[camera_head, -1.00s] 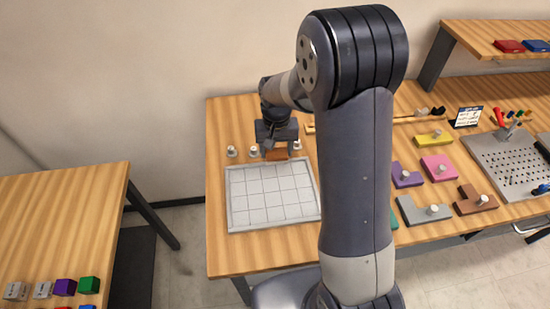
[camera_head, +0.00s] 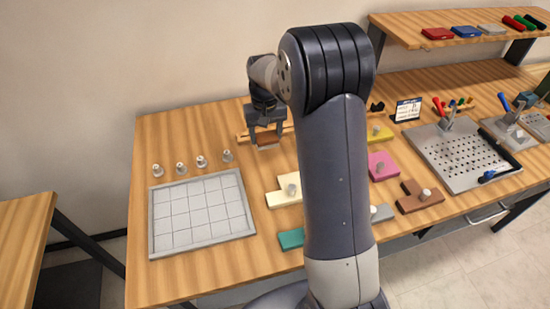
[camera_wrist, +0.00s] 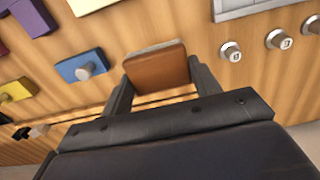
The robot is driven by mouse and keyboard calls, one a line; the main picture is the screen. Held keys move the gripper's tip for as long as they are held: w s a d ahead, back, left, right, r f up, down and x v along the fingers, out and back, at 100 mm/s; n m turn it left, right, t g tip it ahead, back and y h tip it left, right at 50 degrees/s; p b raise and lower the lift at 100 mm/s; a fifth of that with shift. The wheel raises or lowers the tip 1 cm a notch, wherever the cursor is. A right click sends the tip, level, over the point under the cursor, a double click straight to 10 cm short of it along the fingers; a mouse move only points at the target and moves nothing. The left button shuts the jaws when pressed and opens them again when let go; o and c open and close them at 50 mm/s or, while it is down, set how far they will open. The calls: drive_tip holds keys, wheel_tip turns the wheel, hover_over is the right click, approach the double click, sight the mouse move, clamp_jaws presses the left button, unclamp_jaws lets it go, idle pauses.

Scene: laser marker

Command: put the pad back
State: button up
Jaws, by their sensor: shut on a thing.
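The pad (camera_wrist: 158,72) is a small brown block with a pale grey layer along one edge. It also shows in the head view (camera_head: 268,139). My gripper (camera_head: 266,134) is shut on it, with one finger on each side in the wrist view (camera_wrist: 155,80). The gripper is over the back part of the wooden table, near a long thin wooden rail (camera_head: 243,137). Whether the pad touches the table or hangs just above it, I cannot tell.
A white gridded tray (camera_head: 153,232) lies at left, with several small metal knobs (camera_head: 201,161) behind it. Coloured knobbed blocks, including a cream one (camera_head: 283,200) and a pink one (camera_head: 382,165), lie at right. A perforated metal plate (camera_head: 465,155) stands farther right.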

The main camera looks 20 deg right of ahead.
sight(265, 135)
drive_tip(key=shift+f+p, duration=0.45)
drive_tip(key=shift+f, duration=3.7)
drive_tip(key=o, duration=0.9)
drive_tip(key=shift+a, duration=0.1)
drive_tip(key=shift+o, duration=0.2)
wheel_tip(265, 135, up, 12)
drive_tip(key=shift+r+b, duration=0.1)
drive_tip(key=shift+b, duration=0.45)
